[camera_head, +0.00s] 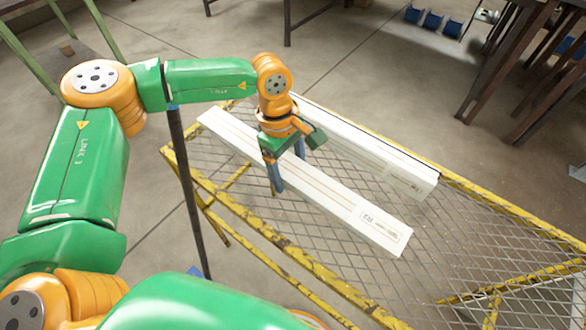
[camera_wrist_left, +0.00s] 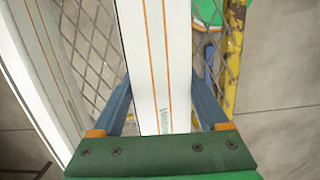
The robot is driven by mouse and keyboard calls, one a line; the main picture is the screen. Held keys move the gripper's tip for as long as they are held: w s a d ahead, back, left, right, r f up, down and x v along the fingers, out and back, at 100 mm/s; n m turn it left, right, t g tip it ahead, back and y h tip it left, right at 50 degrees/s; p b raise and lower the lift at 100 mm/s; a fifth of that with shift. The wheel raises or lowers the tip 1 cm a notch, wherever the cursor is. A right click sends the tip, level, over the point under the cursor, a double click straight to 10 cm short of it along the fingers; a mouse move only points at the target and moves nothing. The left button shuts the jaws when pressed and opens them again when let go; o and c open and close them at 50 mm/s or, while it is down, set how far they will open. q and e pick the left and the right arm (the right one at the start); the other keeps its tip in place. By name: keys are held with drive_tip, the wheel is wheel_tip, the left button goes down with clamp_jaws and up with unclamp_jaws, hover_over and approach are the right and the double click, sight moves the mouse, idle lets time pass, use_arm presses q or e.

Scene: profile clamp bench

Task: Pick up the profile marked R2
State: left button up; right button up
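Two long white profiles lie side by side on the mesh bench top. The near profile (camera_head: 335,195) has thin orange lines and a label at its right end, whose mark looks like R2 turned over but is small. The far profile (camera_head: 365,152) runs behind it; its label is too small to read. My left gripper (camera_head: 275,176) points down over the near profile, with a blue finger in front of its near side. In the left wrist view the near profile (camera_wrist_left: 154,60) passes between both blue fingers (camera_wrist_left: 160,88), with narrow gaps beside it; the fingertips are partly hidden. My right gripper is out of view.
The mesh bench (camera_head: 455,225) has a yellow, worn metal frame. Its right part is clear. The far profile (camera_wrist_left: 40,70) lies close beside the left finger in the wrist view. Blue bins (camera_head: 432,20) and dark table legs (camera_head: 500,65) stand at the back right.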

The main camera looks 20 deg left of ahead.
use_arm(q)
clamp_jaws()
drive_tip(key=shift+w, duration=0.1)
